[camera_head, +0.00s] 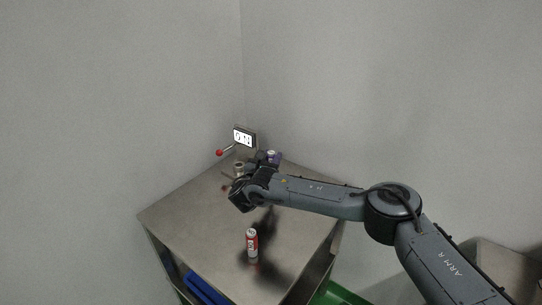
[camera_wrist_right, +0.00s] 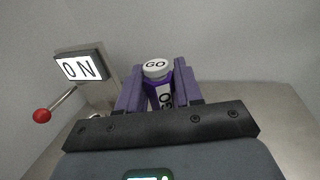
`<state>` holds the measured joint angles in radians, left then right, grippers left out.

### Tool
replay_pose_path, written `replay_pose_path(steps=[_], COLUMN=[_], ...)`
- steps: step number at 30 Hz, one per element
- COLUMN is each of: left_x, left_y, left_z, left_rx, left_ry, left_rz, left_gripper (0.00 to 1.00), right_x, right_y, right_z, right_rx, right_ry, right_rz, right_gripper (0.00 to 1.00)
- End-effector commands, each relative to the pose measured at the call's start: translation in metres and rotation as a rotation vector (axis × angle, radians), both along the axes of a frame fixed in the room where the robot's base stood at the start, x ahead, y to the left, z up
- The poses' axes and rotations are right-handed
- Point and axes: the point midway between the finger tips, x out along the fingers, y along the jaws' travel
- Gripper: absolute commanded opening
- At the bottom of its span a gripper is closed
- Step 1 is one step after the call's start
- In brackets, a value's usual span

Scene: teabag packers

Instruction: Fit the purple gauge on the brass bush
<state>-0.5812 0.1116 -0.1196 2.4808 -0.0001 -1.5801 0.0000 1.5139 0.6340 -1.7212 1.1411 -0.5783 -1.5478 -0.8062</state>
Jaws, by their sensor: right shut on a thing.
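The purple gauge (camera_wrist_right: 162,92), with a white cap marked GO, stands between the fingers of my right gripper (camera_wrist_right: 158,96), which is shut on it. In the head view the gauge (camera_head: 271,154) and the right gripper (camera_head: 267,160) are near the back corner of the table. A small brownish ring-topped cylinder (camera_head: 239,168), which looks like the brass bush, stands just left of the gripper; a small part of what may be it shows at the left in the wrist view (camera_wrist_right: 95,116). The gauge is beside it, apart from it. My left gripper is not in view.
A display box (camera_head: 244,137) with a red-knobbed lever (camera_head: 219,153) stands at the table's back corner; its screen reads ON in the wrist view. A red and white can (camera_head: 252,243) stands near the front of the table (camera_head: 190,215). Walls close in behind.

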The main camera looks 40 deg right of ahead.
Motion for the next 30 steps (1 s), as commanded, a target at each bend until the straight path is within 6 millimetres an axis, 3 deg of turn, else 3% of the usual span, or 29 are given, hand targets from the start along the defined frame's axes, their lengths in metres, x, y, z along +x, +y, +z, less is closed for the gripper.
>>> replay_pose_path(steps=[11, 30], left_x=[0.0, 0.0], left_y=[0.001, 0.002], left_z=[-0.014, -0.014], left_rx=[0.006, 0.011], left_ry=[0.0, -0.001], left_rz=[-0.004, -0.007], left_gripper=[0.43, 0.43], right_x=[0.0, 0.0], right_y=[0.0, 0.0], right_z=[-0.027, -0.029], right_rx=[0.0, 0.0], right_ry=[0.001, 0.0], right_rz=[0.001, 0.001], right_gripper=[0.02, 0.02])
